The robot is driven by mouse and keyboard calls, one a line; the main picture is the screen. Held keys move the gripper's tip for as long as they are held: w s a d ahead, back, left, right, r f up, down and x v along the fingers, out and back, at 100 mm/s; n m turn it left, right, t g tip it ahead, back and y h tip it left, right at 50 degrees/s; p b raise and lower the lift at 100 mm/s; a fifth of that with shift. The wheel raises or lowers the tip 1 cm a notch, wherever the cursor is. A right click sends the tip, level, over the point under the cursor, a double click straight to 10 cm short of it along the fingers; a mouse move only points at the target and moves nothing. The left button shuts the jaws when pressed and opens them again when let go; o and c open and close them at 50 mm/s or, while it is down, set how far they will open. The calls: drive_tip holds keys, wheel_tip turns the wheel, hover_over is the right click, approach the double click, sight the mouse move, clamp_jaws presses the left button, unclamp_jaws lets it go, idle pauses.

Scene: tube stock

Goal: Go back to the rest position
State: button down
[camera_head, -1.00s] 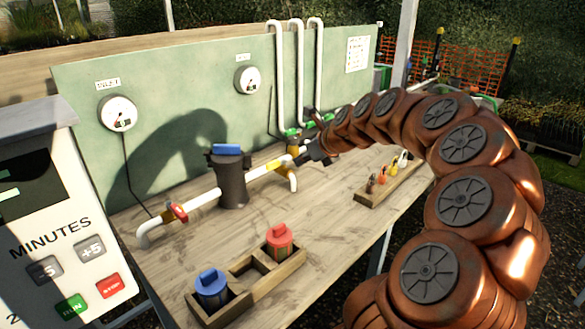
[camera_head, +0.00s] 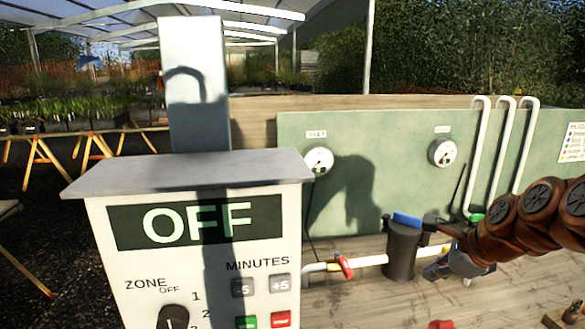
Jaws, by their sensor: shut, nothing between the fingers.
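My gripper (camera_head: 432,223) is at the right, at the end of my brown, segmented arm. It is small and dark, shut and empty.
A white controller box (camera_head: 150,240) showing OFF fills the front left. A green panel (camera_head: 385,165) carries two gauges (camera_head: 318,160) and white pipes (camera_head: 482,150). A red-handled valve (camera_head: 345,266) sits on the bench pipe.

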drive_tip(key=s+a+f+n+g+p, duration=0.2)
drive_tip(key=s+a+f+n+g, duration=0.15)
drive_tip(key=s+a+n, duration=0.9)
drive_tip(key=s+f+n+g+h+p, duration=0.1)
drive_tip(key=s+n+g+h+p, duration=0.1)
drive_tip(key=s+n, duration=0.9)
drive_tip(key=s+g+h, duration=0.1)
drive_tip(key=s+g, duration=0.1)
drive_tip(key=s, duration=0.4)
drive_tip(key=shift+f, duration=0.4)
drive_tip(key=c, duration=1.8)
unclamp_jaws()
drive_tip(key=shift+g, duration=0.25)
drive_tip(key=shift+c, duration=0.2)
